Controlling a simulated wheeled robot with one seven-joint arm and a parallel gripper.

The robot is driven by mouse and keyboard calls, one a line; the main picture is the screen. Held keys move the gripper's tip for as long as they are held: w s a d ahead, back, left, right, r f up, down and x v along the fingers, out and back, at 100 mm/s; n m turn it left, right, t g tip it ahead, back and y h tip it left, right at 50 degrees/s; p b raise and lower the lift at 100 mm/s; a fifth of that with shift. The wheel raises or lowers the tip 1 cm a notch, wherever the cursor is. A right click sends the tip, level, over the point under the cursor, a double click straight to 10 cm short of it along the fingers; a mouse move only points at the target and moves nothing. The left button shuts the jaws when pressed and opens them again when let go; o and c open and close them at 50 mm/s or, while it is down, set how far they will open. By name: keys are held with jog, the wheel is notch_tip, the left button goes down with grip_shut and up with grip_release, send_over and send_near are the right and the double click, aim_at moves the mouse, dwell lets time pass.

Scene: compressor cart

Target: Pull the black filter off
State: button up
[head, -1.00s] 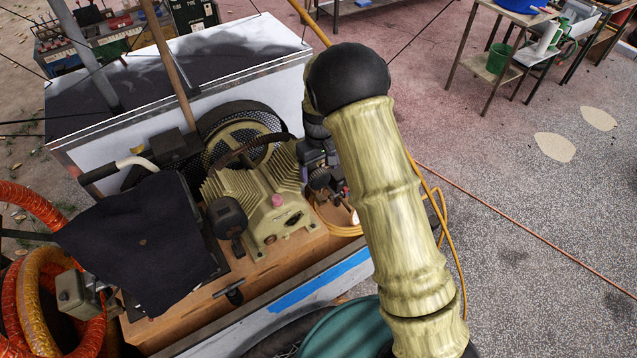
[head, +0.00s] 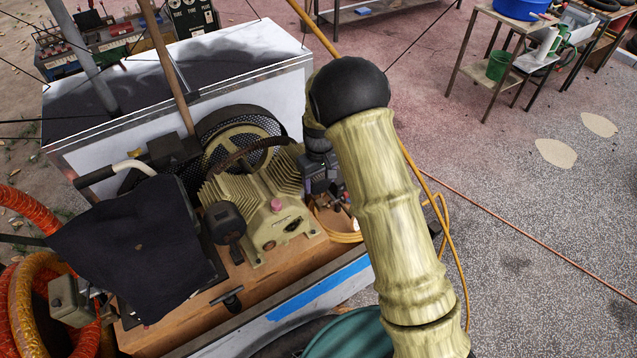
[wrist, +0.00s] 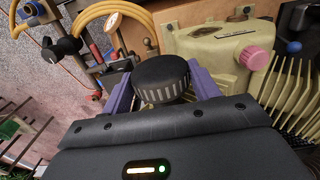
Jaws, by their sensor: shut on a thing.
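The black filter (wrist: 161,79) is a round cap with a ribbed, pale-striped edge. In the wrist view it sits between the two purple fingers of my gripper (wrist: 163,88), which is shut on it. The cream compressor pump (wrist: 222,47) is right behind it; I cannot tell whether the filter still touches its mount. In the head view my gripper (head: 320,176) is at the right side of the pump (head: 268,205), partly behind my arm. The held filter cannot be made out there.
A pink plug (wrist: 253,57) stands on the pump close to my gripper. A yellow hose coil (wrist: 121,22) and valve fittings (wrist: 65,46) are on the other side. In the head view a second black rounded part (head: 225,219) and a black cloth (head: 135,245) are on the cart.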

jog(key=c, duration=0.3)
jog(key=shift+s+d, duration=0.1)
jog(key=shift+s+d+b, duration=0.15)
jog(key=shift+s+d, duration=0.4)
jog(key=shift+s, duration=0.25)
jog(key=shift+s+d+b, duration=0.2)
jog(key=shift+s+d, duration=0.35)
jog(key=shift+s, duration=0.3)
jog(key=shift+s+d+b, duration=0.15)
jog(key=shift+s+d, duration=0.4)
jog(key=shift+s, duration=0.25)
jog(key=s+d+r, duration=0.1)
jog(key=s+d+r+p, duration=0.1)
jog(key=s+r, duration=0.1)
jog(key=shift+s+d, duration=0.1)
jog(key=shift+s, duration=0.05)
